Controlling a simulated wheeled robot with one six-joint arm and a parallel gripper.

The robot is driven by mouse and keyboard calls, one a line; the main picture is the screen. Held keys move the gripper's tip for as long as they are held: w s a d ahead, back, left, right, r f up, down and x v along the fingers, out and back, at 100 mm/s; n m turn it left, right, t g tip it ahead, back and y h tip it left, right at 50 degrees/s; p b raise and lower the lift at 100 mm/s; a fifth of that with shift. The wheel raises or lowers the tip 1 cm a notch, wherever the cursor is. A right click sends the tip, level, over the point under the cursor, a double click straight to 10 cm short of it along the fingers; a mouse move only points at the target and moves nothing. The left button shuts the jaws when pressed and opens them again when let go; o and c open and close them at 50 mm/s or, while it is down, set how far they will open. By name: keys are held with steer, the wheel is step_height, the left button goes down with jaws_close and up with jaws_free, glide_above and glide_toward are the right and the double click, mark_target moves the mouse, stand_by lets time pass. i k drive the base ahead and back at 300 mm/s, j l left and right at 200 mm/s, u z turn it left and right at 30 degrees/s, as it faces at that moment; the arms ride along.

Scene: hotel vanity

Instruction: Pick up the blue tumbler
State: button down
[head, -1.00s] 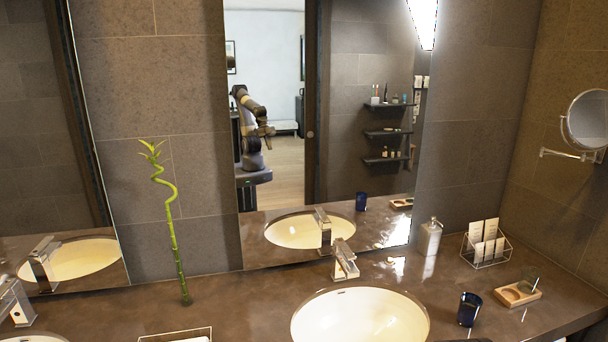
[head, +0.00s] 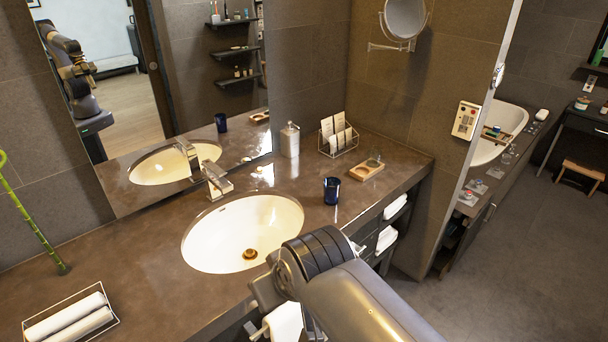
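The blue tumbler (head: 331,190) stands upright on the brown vanity counter (head: 305,206), right of the sink and near the counter's front edge. It is dark blue and nothing touches it. My arm reaches into the bottom of the head view, in front of the counter and below the tumbler in the picture. My gripper is not visible there. The mirror shows a reflection of the tumbler and of my arm, too small to tell the gripper's state.
Near the tumbler are a wooden tray (head: 367,172) with a glass (head: 374,158), a wire card holder (head: 338,138) and a soap dispenser (head: 290,140). The sink (head: 243,232) and faucet (head: 214,182) are to its left. A towel basket (head: 70,318) sits at far left.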

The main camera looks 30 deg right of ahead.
mark_target(332, 185)
steer(key=i+l, duration=0.3)
steer(key=i, duration=0.2)
steer(key=i+l+z, duration=0.15)
steer(key=i+l, duration=0.15)
steer(key=i, duration=0.15)
